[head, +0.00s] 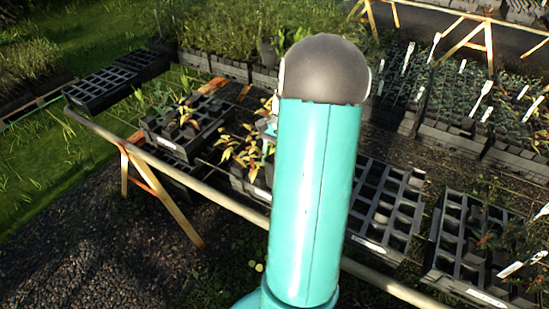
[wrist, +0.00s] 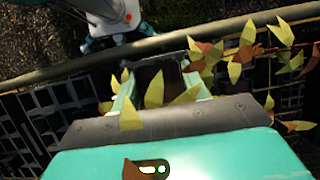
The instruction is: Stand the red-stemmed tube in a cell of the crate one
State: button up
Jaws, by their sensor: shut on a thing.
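In the wrist view my gripper (wrist: 158,84) is shut on a dark tube (wrist: 160,72), with pale fingers on either side. Yellow-green leaves stick out around it; its stem is mostly hidden, so its colour is unclear. In the head view my teal arm hides most of the gripper and the held tube. Behind the arm, a black crate (head: 262,194) holds plants with yellow and orange leaves (head: 240,150). Right of the arm is a crate with mostly empty-looking cells (head: 408,222). I cannot read which label is crate one.
Another planted crate (head: 172,143) stands left of the arm, and a crate with dark plants (head: 440,262) at far right. A pale rail (head: 215,192) runs along the bench's front edge. In the wrist view, leafy reddish stems (wrist: 275,48) spread close on the right.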

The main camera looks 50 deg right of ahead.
jog(key=shift+f, duration=4.6)
jog(key=shift+f, duration=0.3)
jog(key=o, duration=1.5)
jog(key=shift+c, duration=0.2)
jog(key=v, duration=1.4)
jog(key=shift+a, duration=0.15)
